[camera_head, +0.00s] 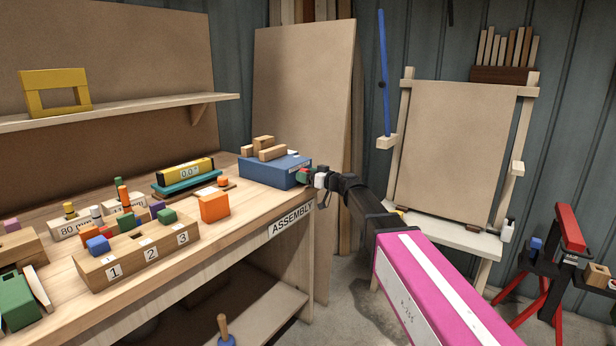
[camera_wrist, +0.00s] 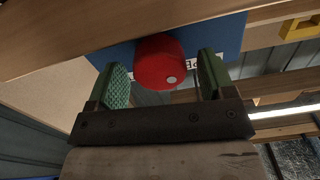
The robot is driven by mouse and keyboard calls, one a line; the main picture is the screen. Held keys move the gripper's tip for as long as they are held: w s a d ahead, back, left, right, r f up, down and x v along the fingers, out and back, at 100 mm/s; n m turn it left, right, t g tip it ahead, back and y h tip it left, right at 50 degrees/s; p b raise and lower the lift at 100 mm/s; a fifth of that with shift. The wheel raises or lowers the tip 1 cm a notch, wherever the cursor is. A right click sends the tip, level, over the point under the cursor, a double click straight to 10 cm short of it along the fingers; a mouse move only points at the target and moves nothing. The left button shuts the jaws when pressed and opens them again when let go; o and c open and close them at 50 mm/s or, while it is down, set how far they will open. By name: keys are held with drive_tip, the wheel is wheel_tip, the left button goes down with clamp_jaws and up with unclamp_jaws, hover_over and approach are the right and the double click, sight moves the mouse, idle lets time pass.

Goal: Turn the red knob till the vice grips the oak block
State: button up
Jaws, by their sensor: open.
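The red knob (camera_wrist: 160,62) is a round knob with a pale dot on its rim, on the face of a blue body (camera_wrist: 118,52). In the wrist view my gripper (camera_wrist: 163,70) is open, with a green pad on each side of the knob and visible gaps. In the head view the blue body (camera_head: 262,174) sits at the bench's right end, with several pale wooden pieces (camera_head: 265,148) on top. Which piece is the oak block, and whether it is gripped, I cannot tell. The knob is a small red patch (camera_head: 303,174) by my gripper (camera_head: 312,178).
The bench (camera_head: 240,222) also holds an orange cube (camera_head: 214,207), a teal-and-yellow level (camera_head: 186,176) and a numbered wooden rack (camera_head: 133,262). A shelf (camera_head: 130,112) hangs above. A board on an easel (camera_head: 455,150) and a red stand (camera_head: 570,230) are to the right.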

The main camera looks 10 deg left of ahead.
drive_tip(key=shift+c, duration=0.3)
drive_tip(key=c, duration=0.9)
drive_tip(key=m, duration=0.9)
drive_tip(key=shift+w+f, duration=0.1)
drive_tip(key=shift+w, duration=0.05)
drive_tip(key=m, duration=0.4)
drive_tip(key=shift+d+m, duration=0.1)
drive_tip(key=shift+m, duration=0.2)
drive_tip(key=m, duration=0.4)
drive_tip(key=shift+f+m, duration=0.15)
drive_tip(key=shift+m, duration=0.15)
